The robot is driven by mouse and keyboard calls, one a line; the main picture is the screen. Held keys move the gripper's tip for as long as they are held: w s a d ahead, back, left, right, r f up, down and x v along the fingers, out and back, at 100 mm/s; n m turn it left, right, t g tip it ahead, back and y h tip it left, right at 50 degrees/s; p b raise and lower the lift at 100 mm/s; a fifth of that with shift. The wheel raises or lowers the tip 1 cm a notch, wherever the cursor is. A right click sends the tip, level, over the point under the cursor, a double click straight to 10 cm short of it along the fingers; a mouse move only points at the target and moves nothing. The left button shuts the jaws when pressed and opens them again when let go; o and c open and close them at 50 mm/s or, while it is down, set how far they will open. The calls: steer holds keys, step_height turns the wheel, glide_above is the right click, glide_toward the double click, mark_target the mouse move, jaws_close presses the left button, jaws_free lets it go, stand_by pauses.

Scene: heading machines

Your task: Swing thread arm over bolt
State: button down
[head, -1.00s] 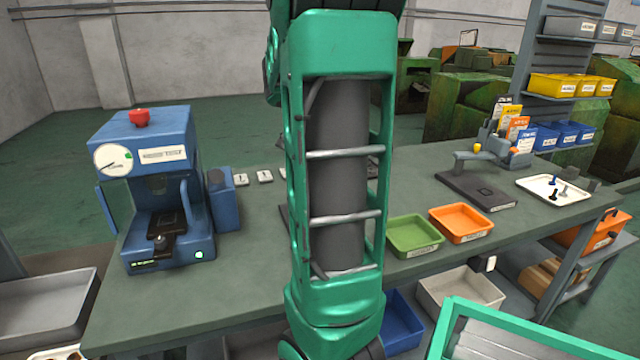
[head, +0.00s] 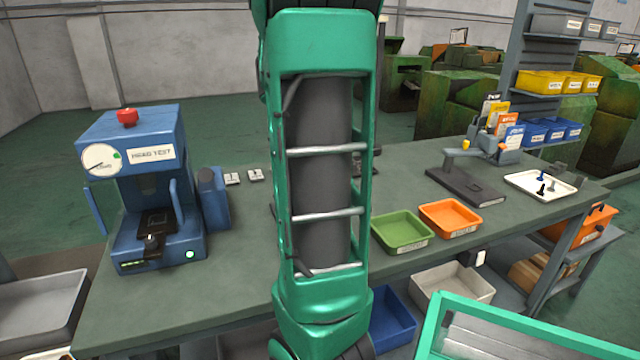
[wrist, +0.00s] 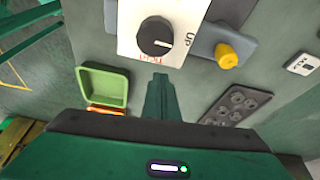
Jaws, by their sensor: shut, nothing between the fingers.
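My gripper (wrist: 160,98) is shut and empty in the wrist view, its green fingers over the grey bench top. Ahead of it are a white panel (wrist: 183,17) with a black pointer knob (wrist: 155,37) and a blue-grey part with a yellow knob (wrist: 228,56). In the head view, a grey arm (head: 460,153) with a yellow knob (head: 466,144) stands at a black base (head: 468,187) on the right of the bench. I cannot tell which is the thread arm. Small bolts (head: 541,188) stand in a white tray (head: 520,185); no bolt is clear under either arm.
The blue head-test machine (head: 165,255) stands on the bench's left. Green (head: 402,246) and orange (head: 450,234) trays lie right of my arm.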

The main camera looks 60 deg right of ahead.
step_height(320, 180, up, 10)
steer(key=shift+w+a+f, duration=0.25)
steer(key=shift+w+a, duration=0.1)
